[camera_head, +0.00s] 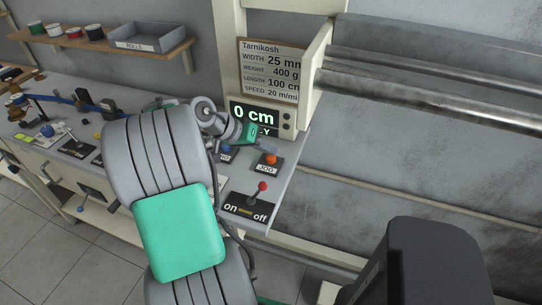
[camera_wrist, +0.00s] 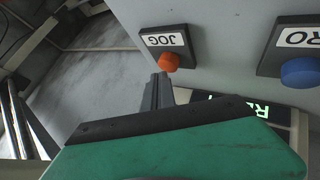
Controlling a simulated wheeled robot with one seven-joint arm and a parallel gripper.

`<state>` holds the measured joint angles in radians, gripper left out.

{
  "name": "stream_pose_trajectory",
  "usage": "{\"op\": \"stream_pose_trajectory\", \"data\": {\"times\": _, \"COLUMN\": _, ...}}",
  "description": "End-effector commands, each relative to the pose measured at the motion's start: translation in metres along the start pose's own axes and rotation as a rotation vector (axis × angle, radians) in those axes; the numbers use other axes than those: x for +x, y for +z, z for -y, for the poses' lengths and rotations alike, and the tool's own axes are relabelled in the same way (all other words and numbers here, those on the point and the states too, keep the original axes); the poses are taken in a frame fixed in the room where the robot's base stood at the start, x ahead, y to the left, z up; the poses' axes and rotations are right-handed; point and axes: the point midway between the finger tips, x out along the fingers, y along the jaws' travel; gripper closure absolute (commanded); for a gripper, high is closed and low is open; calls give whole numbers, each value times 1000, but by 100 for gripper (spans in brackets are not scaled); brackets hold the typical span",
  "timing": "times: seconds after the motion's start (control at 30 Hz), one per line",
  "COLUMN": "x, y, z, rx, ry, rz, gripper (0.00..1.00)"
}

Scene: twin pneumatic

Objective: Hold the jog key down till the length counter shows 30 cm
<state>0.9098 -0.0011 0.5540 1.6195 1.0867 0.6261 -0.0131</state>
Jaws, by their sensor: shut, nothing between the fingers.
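The jog key is an orange button (camera_head: 271,159) on a dark plate marked JOG, on the machine's bench. It also shows in the wrist view (camera_wrist: 168,62), upside down, just beyond my fingertips. The length counter (camera_head: 254,115) is a dark display that reads 0 cm in green digits; its lower line is partly hidden by my arm. My gripper (camera_head: 268,147) is shut and empty, its tip close to the orange button in the head view. In the wrist view my gripper (camera_wrist: 158,80) points at the button with a small gap seeming to remain.
A blue button (camera_wrist: 300,71) sits beside the jog key. A red-knobbed on/off lever (camera_head: 262,187) stands in front of it. A spec board (camera_head: 272,72) is above the counter, and metal rollers (camera_head: 430,70) run to the right. Other bench items stand at left.

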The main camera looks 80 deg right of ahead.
Motion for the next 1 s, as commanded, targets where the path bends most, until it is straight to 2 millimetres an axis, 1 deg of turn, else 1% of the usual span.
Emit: {"op": "stream_pose_trajectory", "data": {"times": 1.0, "x": 8, "y": 6, "z": 6, "rx": -1, "ry": 0, "rz": 1, "gripper": 100}}
